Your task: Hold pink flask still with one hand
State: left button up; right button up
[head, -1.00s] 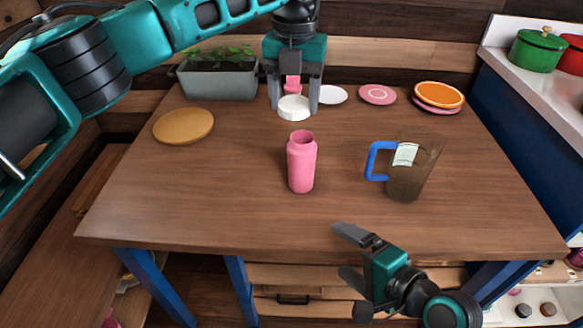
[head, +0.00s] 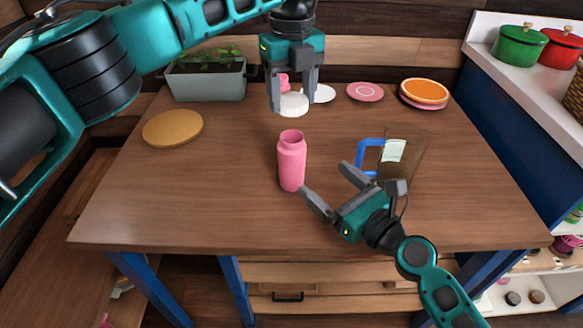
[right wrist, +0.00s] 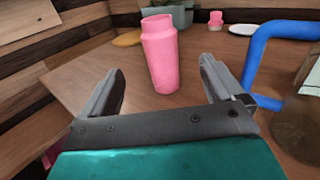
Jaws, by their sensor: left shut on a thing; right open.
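The pink flask (head: 291,162) stands upright and open-topped on the table. It also shows in the right wrist view (right wrist: 161,55), beyond and between the fingertips. My right gripper (head: 333,190) is open and empty, just right of the flask near its lower part; a gap shows between them. My left gripper (head: 292,92) is shut on a pink-and-white lid (head: 293,105), behind the flask in the picture. The fingers partly hide the lid's pink top.
A brown see-through pitcher (head: 402,160) with a blue handle stands right of the flask, close behind my right gripper. A round tan board (head: 172,128), a planter (head: 207,82) and several plates lie farther back. The table's (head: 190,205) left front is clear.

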dwell(0.3)
jog(key=x, duration=1.2)
jog(key=shift+c, duration=0.2)
jog(key=c, duration=1.5)
pick_arm(q)
send_over(292, 137)
jog(key=shift+f, duration=2.5)
